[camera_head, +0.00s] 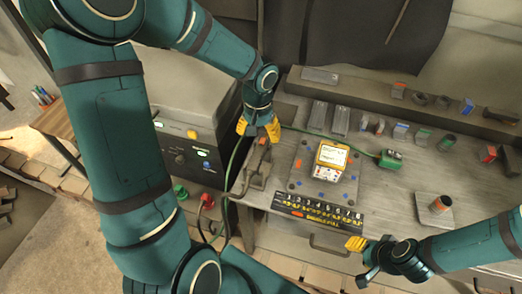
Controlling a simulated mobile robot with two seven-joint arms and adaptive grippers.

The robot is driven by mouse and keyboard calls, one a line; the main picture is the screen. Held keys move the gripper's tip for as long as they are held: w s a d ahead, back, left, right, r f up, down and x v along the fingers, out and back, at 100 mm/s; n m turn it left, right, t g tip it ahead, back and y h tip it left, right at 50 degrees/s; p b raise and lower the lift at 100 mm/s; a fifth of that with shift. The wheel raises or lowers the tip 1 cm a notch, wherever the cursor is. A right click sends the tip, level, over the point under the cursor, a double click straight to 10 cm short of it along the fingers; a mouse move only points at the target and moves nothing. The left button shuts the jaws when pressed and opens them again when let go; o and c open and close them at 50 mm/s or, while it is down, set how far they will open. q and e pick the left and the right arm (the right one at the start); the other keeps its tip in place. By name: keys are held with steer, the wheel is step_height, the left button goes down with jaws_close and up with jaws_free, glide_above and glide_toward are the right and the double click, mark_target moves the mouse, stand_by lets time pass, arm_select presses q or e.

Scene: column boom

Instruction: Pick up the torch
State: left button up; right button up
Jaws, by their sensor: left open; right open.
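What looks like the torch (262,156), dark with a small orange part, rests at a grey stand (256,180) on the left end of the workbench. A dark cable runs down beside it; its exact outline is hard to tell at this size. My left gripper (259,128), with yellow fingers, points down just above the torch. It is open, and I cannot tell whether it touches the torch. My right gripper (357,244), also yellow-fingered, is open and empty in front of the bench's front edge, well away from the torch.
A yellow meter (331,161) sits on a grey plate mid-bench, behind a black numbered strip (318,207). A green block (390,159) with a green cable lies to the right. Several small parts line the back. A welding power box (187,145) stands left.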

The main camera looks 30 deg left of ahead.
mark_target(259, 149)
arm_select(q)
step_height(259, 149, down, 10)
steer(key=shift+w+r+b, duration=0.1)
steer(key=shift+r+b, duration=0.15)
steer(key=shift+b, duration=0.1)
jaws_close()
